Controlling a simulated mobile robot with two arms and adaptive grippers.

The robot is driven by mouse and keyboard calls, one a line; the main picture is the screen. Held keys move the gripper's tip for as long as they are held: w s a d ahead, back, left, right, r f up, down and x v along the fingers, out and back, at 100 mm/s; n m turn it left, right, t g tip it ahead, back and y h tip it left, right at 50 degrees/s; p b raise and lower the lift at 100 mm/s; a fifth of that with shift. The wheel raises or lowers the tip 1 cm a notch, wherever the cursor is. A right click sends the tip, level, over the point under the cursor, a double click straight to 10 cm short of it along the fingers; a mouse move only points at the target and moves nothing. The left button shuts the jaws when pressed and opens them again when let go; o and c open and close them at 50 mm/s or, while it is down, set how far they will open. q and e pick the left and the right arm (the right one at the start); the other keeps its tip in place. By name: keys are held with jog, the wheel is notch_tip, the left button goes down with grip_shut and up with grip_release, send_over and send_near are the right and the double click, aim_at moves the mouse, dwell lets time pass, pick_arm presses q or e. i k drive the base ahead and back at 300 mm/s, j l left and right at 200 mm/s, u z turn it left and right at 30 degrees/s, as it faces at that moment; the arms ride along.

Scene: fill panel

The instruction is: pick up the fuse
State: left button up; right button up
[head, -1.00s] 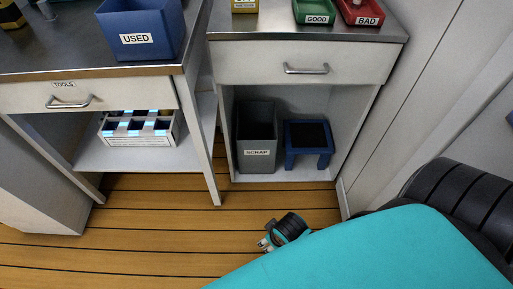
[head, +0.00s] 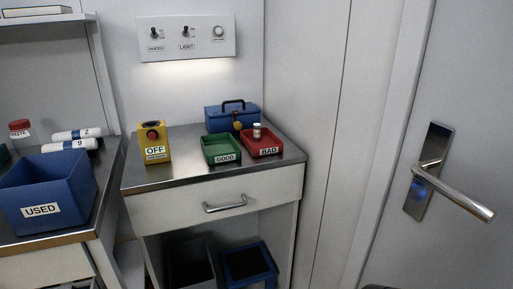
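A small whitish cylinder with a darker band (head: 257,130), which looks like the fuse, stands upright at the red tray marked BAD (head: 268,150). It is small in the picture, and whether it stands in the tray or just behind its far wall is hard to tell. Neither of my grippers is in view.
A green tray marked GOOD (head: 221,157), a blue toolbox with a padlock (head: 232,116) and a yellow OFF button box (head: 154,143) share the metal counter (head: 185,171). A blue USED bin (head: 48,190) is at left, a door handle (head: 452,190) at right.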

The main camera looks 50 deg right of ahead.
aim_at(256, 126)
jog(key=z, duration=1.55)
